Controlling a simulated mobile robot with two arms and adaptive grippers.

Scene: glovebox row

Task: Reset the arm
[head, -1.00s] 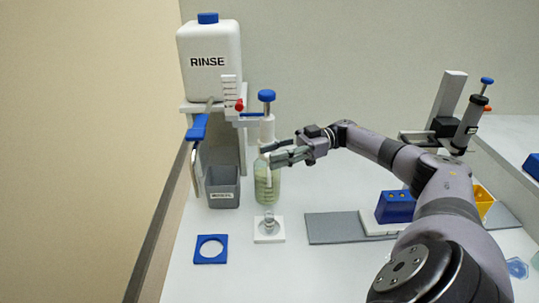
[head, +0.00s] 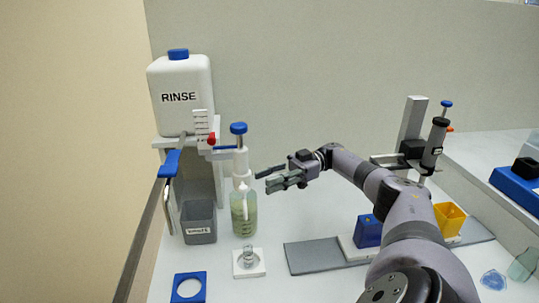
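My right arm comes in from the lower right. My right gripper (head: 272,181) is held in the air, to the right of the pump bottle (head: 243,212) with the blue top and pale green liquid. Its two fingers are apart, with a gap between them, and nothing shows in them. The gripper appears clear of the bottle. My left gripper is not in view.
The white RINSE tank (head: 180,95) stands on a stand at the left, above a grey bin (head: 199,222). A small glass piece sits on a white square base (head: 249,263). A blue square ring (head: 189,287) lies in front. A grey mat (head: 312,257), blue block (head: 368,231) and yellow container (head: 449,218) lie right.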

